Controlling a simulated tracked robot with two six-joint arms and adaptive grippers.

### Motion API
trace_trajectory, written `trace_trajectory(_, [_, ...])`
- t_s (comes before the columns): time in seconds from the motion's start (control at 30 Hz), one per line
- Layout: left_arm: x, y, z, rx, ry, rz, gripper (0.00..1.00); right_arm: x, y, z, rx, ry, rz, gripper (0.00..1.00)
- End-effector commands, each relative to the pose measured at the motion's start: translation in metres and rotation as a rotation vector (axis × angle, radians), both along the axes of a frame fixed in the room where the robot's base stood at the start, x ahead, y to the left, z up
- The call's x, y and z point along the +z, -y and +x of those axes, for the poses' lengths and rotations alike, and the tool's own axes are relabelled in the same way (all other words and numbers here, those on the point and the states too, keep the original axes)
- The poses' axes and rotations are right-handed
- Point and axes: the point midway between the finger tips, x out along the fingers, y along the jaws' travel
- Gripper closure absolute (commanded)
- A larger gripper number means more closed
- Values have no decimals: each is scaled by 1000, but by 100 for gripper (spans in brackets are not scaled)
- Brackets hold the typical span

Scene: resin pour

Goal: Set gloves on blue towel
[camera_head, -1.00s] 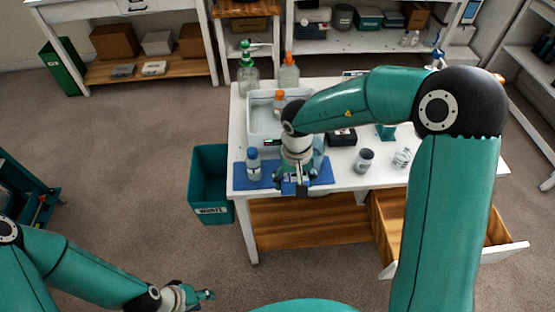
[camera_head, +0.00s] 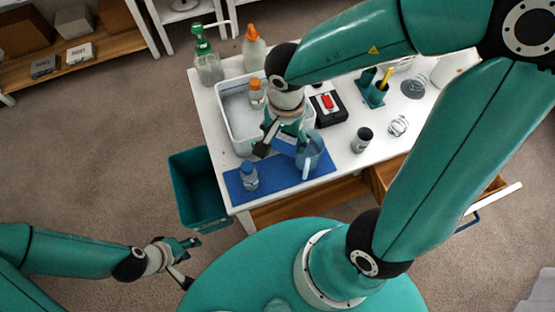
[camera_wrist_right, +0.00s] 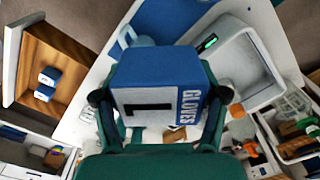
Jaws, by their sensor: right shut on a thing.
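The gloves are a blue and white box lettered GLOVES (camera_wrist_right: 160,88), held between the fingers of my right gripper (camera_wrist_right: 158,108). In the head view my right gripper (camera_head: 276,142) is over the table near the tub's front corner, with part of the blue box (camera_head: 286,146) showing beneath it. The blue towel (camera_head: 275,185) lies flat along the table's front left edge; it also shows at the top of the right wrist view (camera_wrist_right: 185,14). The box appears raised above the table; the exact gap is unclear. My left gripper (camera_head: 190,263) is open and empty, away from the table.
A black device (camera_head: 328,108) and a dark cup (camera_head: 362,139) stand to the right. A green bin (camera_head: 196,190) is left of the table.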

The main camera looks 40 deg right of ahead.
Motion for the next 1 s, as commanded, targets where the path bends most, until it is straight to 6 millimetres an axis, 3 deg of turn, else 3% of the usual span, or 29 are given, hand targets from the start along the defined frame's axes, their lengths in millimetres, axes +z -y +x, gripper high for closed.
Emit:
trace_trajectory(0.27, [-4,0,0,0,0,0,60,-75,-9,3,33,-13,3,57])
trace_trajectory(0.4, [-30,0,0,0,0,0,60,-116,-10,6,37,-6,2,57])
trace_trajectory(0.53, [-41,0,0,0,0,0,60,-135,-11,7,41,-5,2,57])
trace_trajectory(0.77, [-48,0,0,0,0,0,60,-147,-11,8,41,-2,2,57])
trace_trajectory(1.0, [-72,0,0,0,0,0,60,-182,-11,7,42,-3,2,57])
